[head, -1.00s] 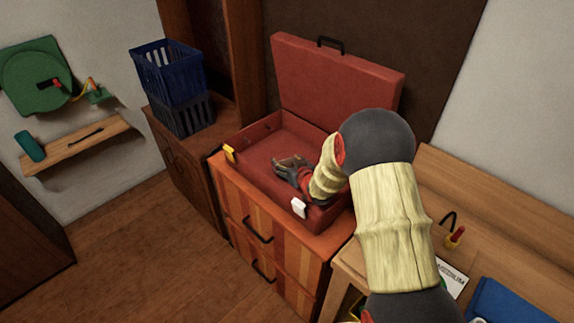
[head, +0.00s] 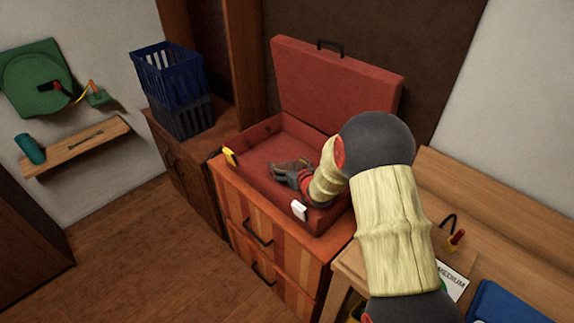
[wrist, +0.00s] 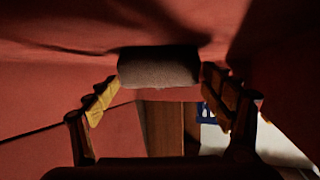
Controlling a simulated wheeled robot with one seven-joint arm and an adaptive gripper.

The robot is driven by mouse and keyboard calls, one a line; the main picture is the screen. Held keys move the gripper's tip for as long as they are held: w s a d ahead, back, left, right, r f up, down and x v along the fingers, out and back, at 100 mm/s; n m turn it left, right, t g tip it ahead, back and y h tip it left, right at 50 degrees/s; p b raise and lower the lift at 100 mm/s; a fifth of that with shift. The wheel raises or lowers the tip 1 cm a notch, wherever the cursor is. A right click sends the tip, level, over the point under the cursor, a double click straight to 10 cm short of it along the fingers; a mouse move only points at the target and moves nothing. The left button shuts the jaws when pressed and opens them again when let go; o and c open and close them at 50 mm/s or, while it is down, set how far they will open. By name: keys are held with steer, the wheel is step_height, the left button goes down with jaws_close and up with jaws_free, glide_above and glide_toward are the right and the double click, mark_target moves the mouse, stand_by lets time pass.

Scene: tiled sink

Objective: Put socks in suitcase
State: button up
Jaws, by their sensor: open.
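The red suitcase (head: 262,152) stands open on a striped drawer cabinet, its lid raised at the back. My gripper (head: 281,167) is inside the suitcase's base, low over its floor. In the wrist view, a grey-brown rolled bundle, seemingly the socks (wrist: 158,67), lies against the red lining. My open fingers (wrist: 161,80) stand on either side of it, with a visible gap at least on the left. In the head view, the bundle is hard to tell apart from my fingers.
Blue and dark baskets (head: 168,85) stand on a brown cabinet to the left. A wooden bench (head: 510,225) with a blue item (head: 507,302) and a card marked MEDIUM (head: 452,280) is at the right. The suitcase's side walls and raised lid surround my gripper.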

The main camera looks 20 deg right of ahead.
steer(key=v, duration=0.2)
steer(key=p+v, duration=0.1)
steer(key=v, duration=0.2)
steer(key=p+v, duration=0.1)
steer(key=v, duration=0.1)
steer(key=shift+s+r, duration=0.1)
steer(key=shift+r, duration=0.25)
steer(key=s+a+r+g+h, duration=0.1)
steer(key=s+a+r+g, duration=0.15)
steer(key=s+r, duration=0.45)
steer(key=s+a+r+g+h, duration=0.1)
steer(key=s+a+r+g, duration=0.3)
steer(key=r, duration=0.6)
steer(key=s+a+r+y, duration=0.1)
steer(key=s+a+r, duration=0.1)
steer(key=s, duration=1)
steer(key=s+a+r+g+y, duration=0.1)
steer(key=s+a, duration=0.3)
steer(key=s, duration=0.9)
steer(key=shift+a+r, duration=0.25)
steer(key=shift+r, duration=0.5)
steer(key=shift+g, duration=0.25)
steer(key=shift+c, duration=1)
